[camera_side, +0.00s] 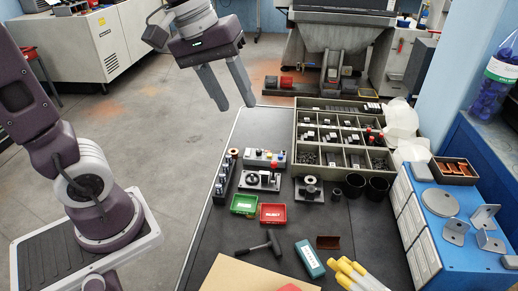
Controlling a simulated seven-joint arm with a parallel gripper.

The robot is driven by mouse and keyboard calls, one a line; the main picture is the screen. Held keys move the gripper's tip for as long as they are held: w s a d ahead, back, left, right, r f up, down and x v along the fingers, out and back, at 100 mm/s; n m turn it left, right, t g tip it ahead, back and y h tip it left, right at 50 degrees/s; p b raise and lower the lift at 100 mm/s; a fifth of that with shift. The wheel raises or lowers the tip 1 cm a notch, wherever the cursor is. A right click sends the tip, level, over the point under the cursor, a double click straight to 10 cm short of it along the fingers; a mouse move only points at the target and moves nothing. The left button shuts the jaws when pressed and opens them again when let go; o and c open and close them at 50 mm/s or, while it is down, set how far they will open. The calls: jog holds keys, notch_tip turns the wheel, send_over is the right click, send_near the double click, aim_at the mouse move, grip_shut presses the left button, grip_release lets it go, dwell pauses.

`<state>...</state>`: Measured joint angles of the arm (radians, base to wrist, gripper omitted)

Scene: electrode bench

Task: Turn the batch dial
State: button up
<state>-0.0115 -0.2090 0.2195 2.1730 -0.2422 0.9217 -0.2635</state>
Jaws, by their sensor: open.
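My gripper (236,105) is open and empty. It hangs high at the upper left, its fingers pointing down, well apart from the things on the bench. The batch dial is not clearly marked at this size. A small metal plate (246,187) carries a round dark part (252,178), which may be the dial. A similar dark block with a round grey top (310,186) stands to its right. I cannot tell which of the two is the dial, nor read any setting.
A control box (264,158) with small buttons is behind the plate. Green (244,204) and red (272,213) trays are in front. A compartment tray (298,130) stands at the back. Black cups (354,184) and a blue cabinet (425,237) are right. The front-left mat is clear.

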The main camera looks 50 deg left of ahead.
jog(key=w+a+f+n+g, duration=0.1)
jog(key=w+a+f+n, duration=0.2)
jog(key=w, duration=0.3)
jog(key=w+a+f+n, duration=0.4)
jog(key=w, duration=0.2)
jog(key=n+g+y, duration=0.2)
jog(key=n, duration=0.5)
send_over(259, 151)
notch_tip(259, 151, down, 19)
jog(key=shift+n, duration=0.3)
notch_tip(259, 151, down, 8)
jog(key=shift+f, duration=0.6)
jog(key=shift+w, duration=0.1)
jog(key=shift+c, duration=0.2)
grip_shut()
